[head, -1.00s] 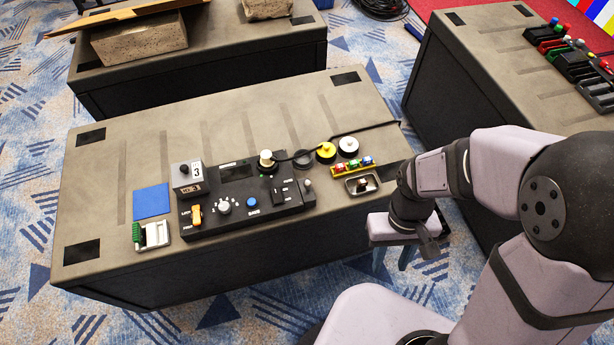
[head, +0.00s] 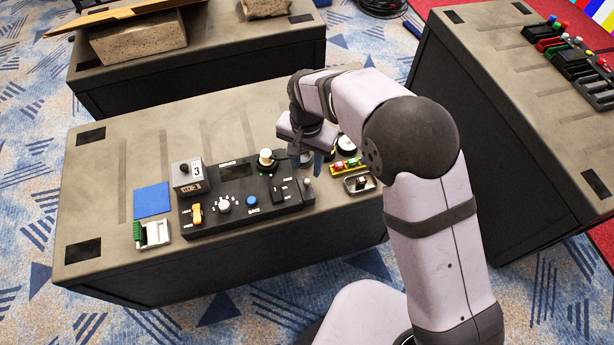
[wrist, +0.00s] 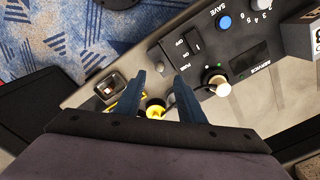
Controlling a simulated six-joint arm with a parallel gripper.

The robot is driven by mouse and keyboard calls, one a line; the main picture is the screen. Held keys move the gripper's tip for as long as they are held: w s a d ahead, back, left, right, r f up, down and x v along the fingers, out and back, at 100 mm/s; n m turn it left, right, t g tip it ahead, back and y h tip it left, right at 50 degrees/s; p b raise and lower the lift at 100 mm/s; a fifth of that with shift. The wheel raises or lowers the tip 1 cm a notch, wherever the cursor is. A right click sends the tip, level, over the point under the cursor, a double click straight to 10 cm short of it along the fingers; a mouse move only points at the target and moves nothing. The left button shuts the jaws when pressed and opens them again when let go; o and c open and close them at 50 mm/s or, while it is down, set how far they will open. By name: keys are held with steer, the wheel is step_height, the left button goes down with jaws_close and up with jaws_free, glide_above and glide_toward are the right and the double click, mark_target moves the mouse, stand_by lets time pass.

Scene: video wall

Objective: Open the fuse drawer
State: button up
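The black control panel (head: 240,200) lies on the grey case, with a raised black power block (head: 283,190) near its right end. In the wrist view this block (wrist: 187,48) carries an ON/OFF rocker and a small label that looks like "FUSE" or "PWR". I cannot make out the drawer's edges, or whether it is open. My gripper (head: 310,161) is above the case, just behind the panel's right end. In the wrist view its two blue fingers (wrist: 160,77) are apart with nothing held between them.
A white-topped knob (head: 266,158) stands close left of my gripper. A grey box marked 3 (head: 187,178) and a blue pad (head: 151,201) are left.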

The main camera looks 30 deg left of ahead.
mark_target(307, 181)
steer(key=shift+m, duration=0.3)
steer(key=shift+f+p, duration=1.1)
steer(key=shift+f, duration=2.6)
jaws_close()
